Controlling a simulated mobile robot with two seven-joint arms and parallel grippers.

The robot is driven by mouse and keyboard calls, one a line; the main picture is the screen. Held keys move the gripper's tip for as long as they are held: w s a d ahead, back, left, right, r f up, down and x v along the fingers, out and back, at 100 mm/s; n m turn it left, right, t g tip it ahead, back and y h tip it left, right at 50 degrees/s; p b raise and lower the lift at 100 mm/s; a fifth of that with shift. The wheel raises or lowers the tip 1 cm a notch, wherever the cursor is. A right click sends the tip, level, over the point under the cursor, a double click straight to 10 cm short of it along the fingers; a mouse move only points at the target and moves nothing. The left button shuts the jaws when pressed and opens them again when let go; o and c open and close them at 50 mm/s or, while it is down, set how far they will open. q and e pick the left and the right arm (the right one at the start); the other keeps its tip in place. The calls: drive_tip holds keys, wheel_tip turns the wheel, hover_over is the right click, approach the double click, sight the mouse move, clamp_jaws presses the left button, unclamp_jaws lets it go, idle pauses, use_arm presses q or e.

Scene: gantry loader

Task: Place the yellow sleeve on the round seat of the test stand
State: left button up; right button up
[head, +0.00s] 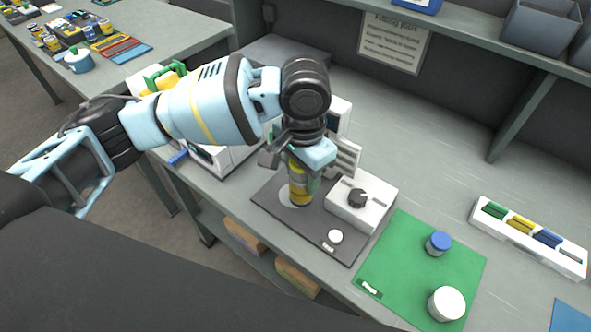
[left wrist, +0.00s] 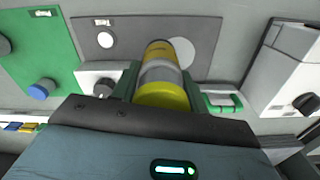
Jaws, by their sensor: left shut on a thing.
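The yellow sleeve (head: 298,190), with a grey band around it, is held upright between the fingers of my left gripper (head: 305,160). The left wrist view shows the sleeve (left wrist: 163,92) between both fingers. The test stand is a dark plate (head: 275,208) with a white knob box (head: 375,212) on it. Its round seat is a pale disc (head: 284,194), partly hidden by the sleeve in the head view. In the left wrist view the seat (left wrist: 184,52) shows beside the sleeve's far end. I cannot tell whether the sleeve touches the plate. My right gripper is not in view.
A white button (head: 335,237) sits on the plate's front part. A green mat (head: 400,270) to the right carries a blue-lidded jar (head: 438,243) and a white jar (head: 446,303). White equipment (head: 215,158) stands left of the plate.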

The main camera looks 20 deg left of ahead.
use_arm(q)
drive_tip(key=shift+w+a+f+b, duration=0.15)
drive_tip(key=shift+w+a+f, duration=0.55)
drive_tip(key=shift+f, duration=0.25)
drive_tip(key=shift+w+a+f+b, duration=0.15)
drive_tip(key=shift+w+a+f, duration=0.35)
drive_tip(key=shift+w+f, duration=0.35)
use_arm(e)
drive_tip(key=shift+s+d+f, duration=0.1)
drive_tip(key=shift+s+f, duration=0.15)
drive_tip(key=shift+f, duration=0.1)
use_arm(q)
drive_tip(key=shift+s+f, duration=0.1)
drive_tip(key=o, duration=1.2)
drive_tip(key=shift+f, duration=0.1)
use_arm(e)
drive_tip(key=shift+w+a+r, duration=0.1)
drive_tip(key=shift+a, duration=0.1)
use_arm(q)
drive_tip(key=shift+o, duration=0.2)
wheel_tip(320, 180, up, 12)
drive_tip(key=p, duration=0.1)
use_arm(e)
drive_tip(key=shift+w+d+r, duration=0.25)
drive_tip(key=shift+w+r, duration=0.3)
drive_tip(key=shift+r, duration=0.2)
